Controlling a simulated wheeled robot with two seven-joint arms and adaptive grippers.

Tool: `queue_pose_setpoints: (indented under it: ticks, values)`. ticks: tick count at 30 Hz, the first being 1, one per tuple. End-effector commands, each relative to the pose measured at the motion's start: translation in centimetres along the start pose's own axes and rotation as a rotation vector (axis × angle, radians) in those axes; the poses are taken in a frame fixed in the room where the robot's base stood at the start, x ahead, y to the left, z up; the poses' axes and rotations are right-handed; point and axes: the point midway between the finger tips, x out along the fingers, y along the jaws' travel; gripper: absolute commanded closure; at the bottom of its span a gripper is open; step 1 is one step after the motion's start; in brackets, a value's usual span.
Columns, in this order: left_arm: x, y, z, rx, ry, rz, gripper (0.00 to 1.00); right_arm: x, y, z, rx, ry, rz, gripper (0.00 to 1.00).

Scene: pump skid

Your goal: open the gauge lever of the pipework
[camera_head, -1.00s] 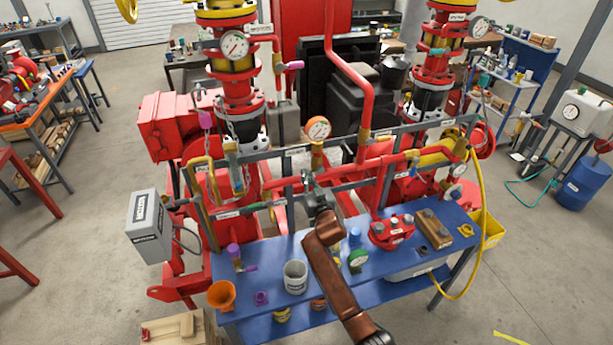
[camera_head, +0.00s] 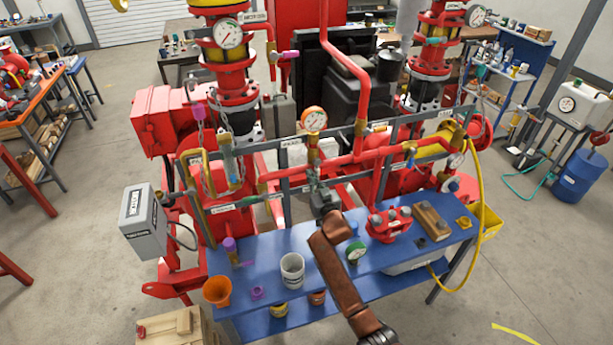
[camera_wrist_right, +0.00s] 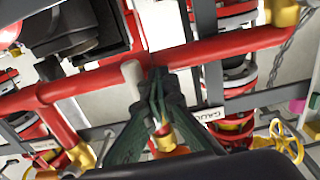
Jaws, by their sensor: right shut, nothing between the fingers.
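The pressure gauge (camera_head: 314,119) with a white dial and orange rim stands above the red pipework, on a brass fitting (camera_head: 313,155). My right gripper (camera_head: 313,178) is just below this fitting, in front of the grey rail. In the right wrist view its dark fingers (camera_wrist_right: 158,78) are shut and empty, close to the red pipe. A pale grey rod (camera_wrist_right: 133,78) stands beside the fingers on the left; it may be the gauge lever, but I cannot tell for sure. A brass and red fitting (camera_wrist_right: 163,132) shows between the finger links. My left gripper is not in view.
A blue bench (camera_head: 390,262) below the arm holds a grey cup (camera_head: 292,270), an orange funnel (camera_head: 217,291) and a red flanged part (camera_head: 388,223). A yellow hose (camera_head: 482,205) hangs at right. The grey rail and red pipes crowd the gripper.

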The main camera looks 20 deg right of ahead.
Motion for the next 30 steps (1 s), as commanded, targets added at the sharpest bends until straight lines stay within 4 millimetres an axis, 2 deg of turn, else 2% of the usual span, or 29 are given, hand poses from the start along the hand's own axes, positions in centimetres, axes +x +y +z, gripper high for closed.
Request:
queue_pose_setpoints:
  ticks: [15, 30]
  values:
    - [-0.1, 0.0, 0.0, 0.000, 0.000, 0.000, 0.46, -0.2, -1.4, -0.1, 0.002, 0.000, -0.001, 1.00]
    - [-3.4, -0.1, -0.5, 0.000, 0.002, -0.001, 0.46, -4.8, -1.4, -0.3, 0.001, -0.001, -0.002, 1.00]
